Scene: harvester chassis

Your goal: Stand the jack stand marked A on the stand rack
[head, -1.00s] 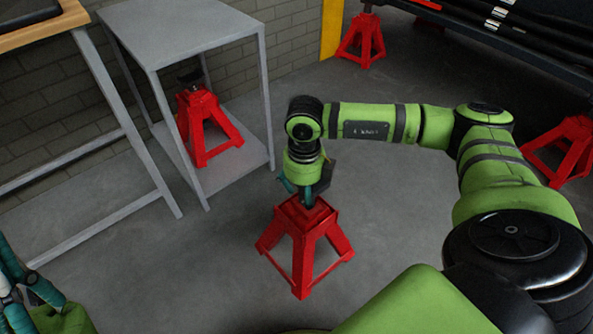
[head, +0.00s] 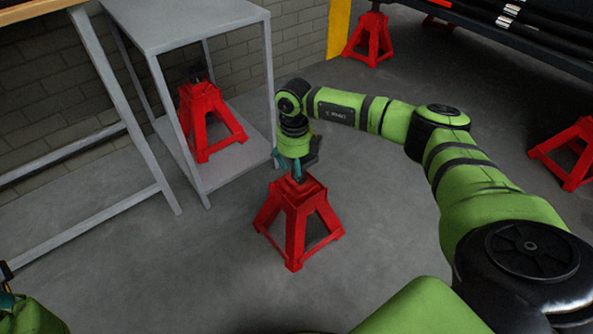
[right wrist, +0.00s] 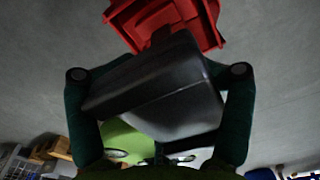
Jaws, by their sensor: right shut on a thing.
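A red jack stand (head: 297,222) hangs upright below my right gripper (head: 296,172), in front of the grey rack; whether its feet clear the floor I cannot tell. In the right wrist view the gripper's two teal fingers (right wrist: 160,105) are shut on the stand's dark top (right wrist: 165,95), with its red body (right wrist: 165,18) beyond. No letter A is legible. The grey stand rack (head: 236,160) has a lower shelf with another red jack stand (head: 207,120) upright on it. Only a sliver of my left gripper (head: 7,297) shows at the left edge.
A grey-legged table (head: 125,115) stands left of the rack. More red stands are under the dark chassis, at the back (head: 369,42) and at the right (head: 570,150). The right part of the rack's lower shelf is bare. Open floor lies around the held stand.

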